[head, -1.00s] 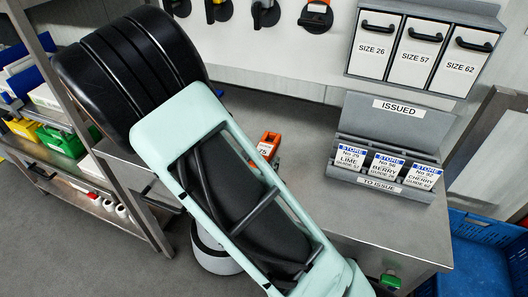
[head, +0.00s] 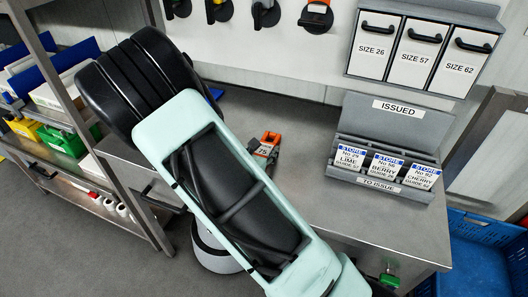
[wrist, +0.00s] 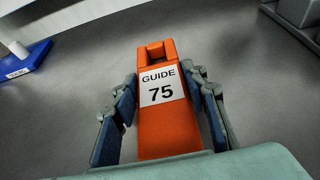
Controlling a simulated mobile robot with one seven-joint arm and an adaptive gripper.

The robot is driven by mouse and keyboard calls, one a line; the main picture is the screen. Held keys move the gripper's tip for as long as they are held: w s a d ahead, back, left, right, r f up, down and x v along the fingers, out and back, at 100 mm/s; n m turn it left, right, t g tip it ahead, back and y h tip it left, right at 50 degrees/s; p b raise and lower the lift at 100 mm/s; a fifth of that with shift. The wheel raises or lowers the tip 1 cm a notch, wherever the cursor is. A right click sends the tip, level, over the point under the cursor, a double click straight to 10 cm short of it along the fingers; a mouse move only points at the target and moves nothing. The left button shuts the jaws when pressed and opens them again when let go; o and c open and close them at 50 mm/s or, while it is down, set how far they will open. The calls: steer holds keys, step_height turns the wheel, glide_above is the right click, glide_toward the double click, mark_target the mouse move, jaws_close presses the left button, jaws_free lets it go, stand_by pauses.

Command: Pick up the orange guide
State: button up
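The orange guide (wrist: 165,122) lies on the grey bench, with a white label reading "GUIDE 75". In the head view, the guide (head: 271,138) shows just past my arm, which hides part of it. My gripper (wrist: 166,98) has its blue-padded fingers on either side of the guide in the wrist view. The fingers look open, with narrow gaps between pads and guide. The near end of the guide is hidden behind my own pale green part at the bottom of the wrist view.
An "ISSUED" rack (head: 388,127) with several store cards stands at the bench's right. Bins labelled SIZE 26, 57 and 62 (head: 425,55) hang above. Tools hang on the back wall, including an orange one (head: 316,16). A blue-based object (wrist: 25,62) stands left in the wrist view.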

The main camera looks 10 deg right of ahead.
mark_target(263, 150)
steer(key=c, duration=0.5)
steer(key=shift+r, duration=0.2)
steer(key=shift+r, duration=0.55)
step_height(263, 150, up, 2)
steer(key=shift+s+a+r, duration=0.1)
steer(key=shift+a+r, duration=0.05)
steer(key=s+a+r, duration=0.1)
steer(key=r, duration=0.1)
steer(key=s+a+r, duration=0.1)
steer(key=s+r, duration=0.1)
steer(key=s+a+r+p, duration=0.1)
steer(key=r, duration=0.1)
steer(key=shift+s+a, duration=0.1)
steer(key=shift+s, duration=0.1)
steer(key=v, duration=0.9)
steer(key=shift+f, duration=0.1)
